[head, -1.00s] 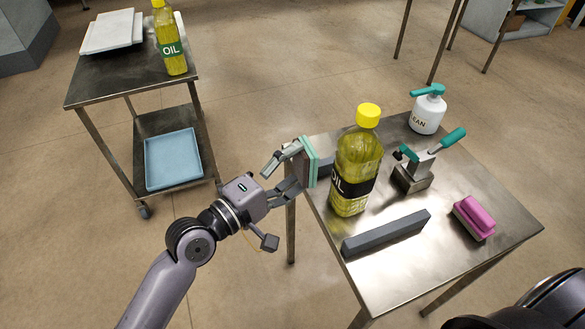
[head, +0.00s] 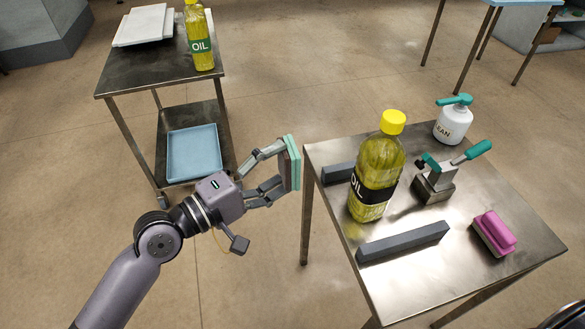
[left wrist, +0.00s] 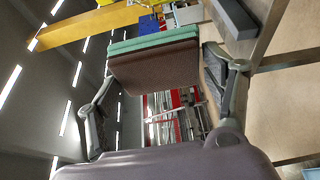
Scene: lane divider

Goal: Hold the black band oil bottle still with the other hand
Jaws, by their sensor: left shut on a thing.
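The black band oil bottle (head: 376,178), with yellow oil and a yellow cap, stands upright on the steel table in the head view. My left gripper (head: 282,172) is shut on a flat brown and teal pad (head: 291,164), which also shows between the fingers in the left wrist view (left wrist: 155,62). The pad is held upright off the table's left edge, apart from the bottle. My right gripper is not in view.
Two dark grey bars (head: 403,242) (head: 338,172) lie near the bottle on the steel table (head: 440,285). A toggle clamp (head: 436,182), a white spray bottle (head: 453,122) and a pink brush (head: 494,233) stand to the right. A cart (head: 150,65) holds another oil bottle (head: 200,38), green-labelled.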

